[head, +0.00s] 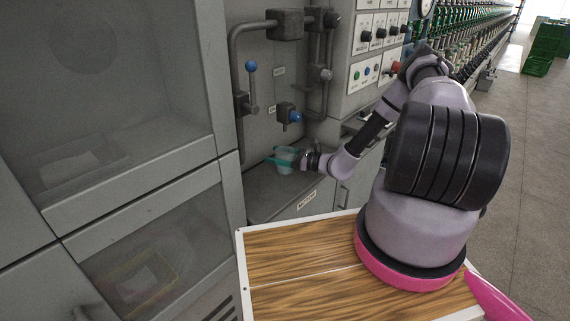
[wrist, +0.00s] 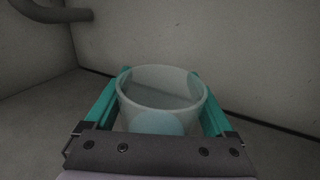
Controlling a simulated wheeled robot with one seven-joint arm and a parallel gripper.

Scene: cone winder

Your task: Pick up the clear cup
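The clear cup (wrist: 162,98) stands upright with its round open rim facing up in the wrist view. In the head view the cup (head: 286,158) is small and pale, over the grey machine ledge by the wall. My gripper (wrist: 160,100) has a teal finger on each side of the cup, and no gap shows between finger and wall. It looks shut on the cup. The finger ends show faintly through the cup's sides. In the head view my gripper (head: 283,161) reaches in from the right. The cup's base is hidden, so I cannot tell whether it touches the ledge.
The grey ledge (head: 262,192) is bare around the cup. Behind it are pipes, a blue-knobbed lever (head: 251,68) and a blue-knobbed valve (head: 294,116). A grey cabinet with windows (head: 140,190) stands close on the left. A control panel (head: 375,50) is above right.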

